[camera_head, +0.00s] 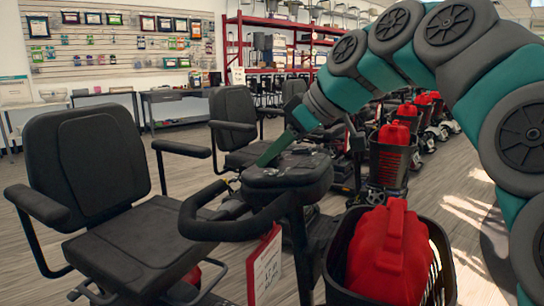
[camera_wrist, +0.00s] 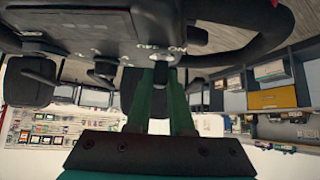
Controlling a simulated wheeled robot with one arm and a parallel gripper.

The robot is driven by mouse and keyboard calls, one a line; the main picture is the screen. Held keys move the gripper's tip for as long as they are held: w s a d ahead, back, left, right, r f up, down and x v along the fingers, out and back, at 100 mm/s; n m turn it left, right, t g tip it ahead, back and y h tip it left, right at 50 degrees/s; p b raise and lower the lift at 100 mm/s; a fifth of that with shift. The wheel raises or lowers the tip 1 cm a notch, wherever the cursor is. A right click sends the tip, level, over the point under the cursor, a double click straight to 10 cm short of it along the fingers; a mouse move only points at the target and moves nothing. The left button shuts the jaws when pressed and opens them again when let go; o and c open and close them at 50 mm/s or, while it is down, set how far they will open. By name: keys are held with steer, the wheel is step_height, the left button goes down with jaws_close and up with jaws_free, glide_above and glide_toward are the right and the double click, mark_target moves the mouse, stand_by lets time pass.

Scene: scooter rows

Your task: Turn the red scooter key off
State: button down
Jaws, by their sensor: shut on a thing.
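The near scooter's dark console (camera_head: 290,176) with its looped handlebar (camera_head: 215,222) is at the centre of the head view. Its black seat (camera_head: 140,240) is at left. My gripper (camera_head: 266,158) reaches down onto the top of the console. In the wrist view, which is upside down, the two green fingers of my gripper (camera_wrist: 162,72) meet the console (camera_wrist: 90,25) beside the OFF and ON lettering. They are shut on the small key (camera_wrist: 162,56) there, which is mostly hidden between the fingertips. The key's exact angle cannot be told.
A black basket (camera_head: 345,292) holding a red container (camera_head: 388,255) is mounted on the scooter's front. More scooters with red containers stand in a row behind. A red shelf rack (camera_head: 270,45) and a pegboard wall (camera_head: 110,40) are at the back. Open floor (camera_head: 475,250) lies right.

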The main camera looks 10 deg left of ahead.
steer(key=n+g+p, duration=0.2)
steer(key=n+g, duration=0.1)
steer(key=shift+w+r+y, duration=0.2)
steer(key=shift+y, duration=0.1)
steer(key=shift+f+n+g+p, duration=0.15)
steer(key=shift+n+g+p, duration=0.5)
steer(key=shift+p, duration=0.2)
steer(key=c, duration=0.8)
jaws_free()
steer(key=shift+f+b, duration=0.15)
steer(key=shift+b, duration=0.15)
